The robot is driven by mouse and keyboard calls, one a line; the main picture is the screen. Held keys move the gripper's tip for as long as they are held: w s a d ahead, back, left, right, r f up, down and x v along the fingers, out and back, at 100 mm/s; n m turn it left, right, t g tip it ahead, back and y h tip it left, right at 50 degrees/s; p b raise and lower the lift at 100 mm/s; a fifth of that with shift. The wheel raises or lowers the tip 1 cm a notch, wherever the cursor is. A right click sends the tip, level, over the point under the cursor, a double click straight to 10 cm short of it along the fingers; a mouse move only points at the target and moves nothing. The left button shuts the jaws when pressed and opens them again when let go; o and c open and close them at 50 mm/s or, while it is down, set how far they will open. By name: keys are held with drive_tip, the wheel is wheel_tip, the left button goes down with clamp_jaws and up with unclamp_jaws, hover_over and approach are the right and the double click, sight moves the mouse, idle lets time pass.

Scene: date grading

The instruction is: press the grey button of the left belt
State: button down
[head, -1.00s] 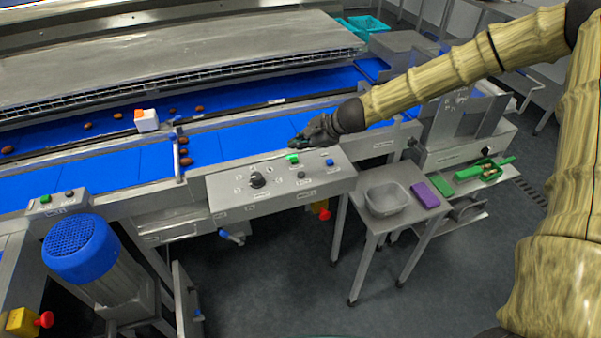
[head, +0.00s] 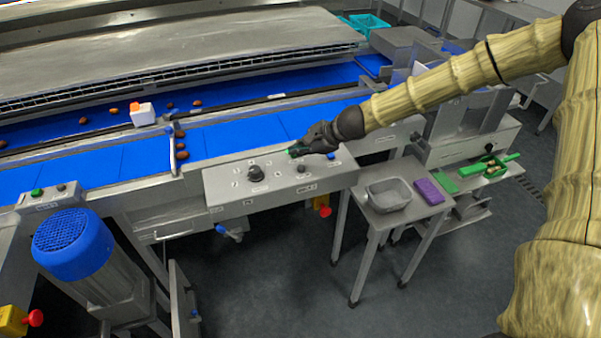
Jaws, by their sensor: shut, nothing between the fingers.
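A small control box (head: 47,199) at the far left carries a green button (head: 37,192) and a dark grey button (head: 61,187). The larger sloped panel (head: 232,200) in the middle has a black knob (head: 256,173) and a dark grey button (head: 301,168).
Blue belts (head: 95,166) with several dates run behind the panels. A white block (head: 143,116) stands there. A blue-topped motor (head: 72,243) stands front left. A small table (head: 385,219) with a grey tub (head: 388,194) is right of the panel.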

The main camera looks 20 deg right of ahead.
sight(299, 169)
drive_tip(key=shift+f+b, duration=1.05)
drive_tip(key=shift+f, duration=0.55)
drive_tip(key=shift+f, duration=0.1)
drive_tip(key=shift+f+b, duration=0.3)
drive_tip(key=shift+b, duration=0.05)
drive_tip(key=shift+f+b, duration=0.4)
drive_tip(key=shift+f, duration=0.05)
idle(1.0)
drive_tip(key=shift+r, duration=0.15)
drive_tip(key=shift+r+p, duration=0.75)
drive_tip(key=shift+r+p, duration=2.15)
drive_tip(key=shift+r, duration=0.4)
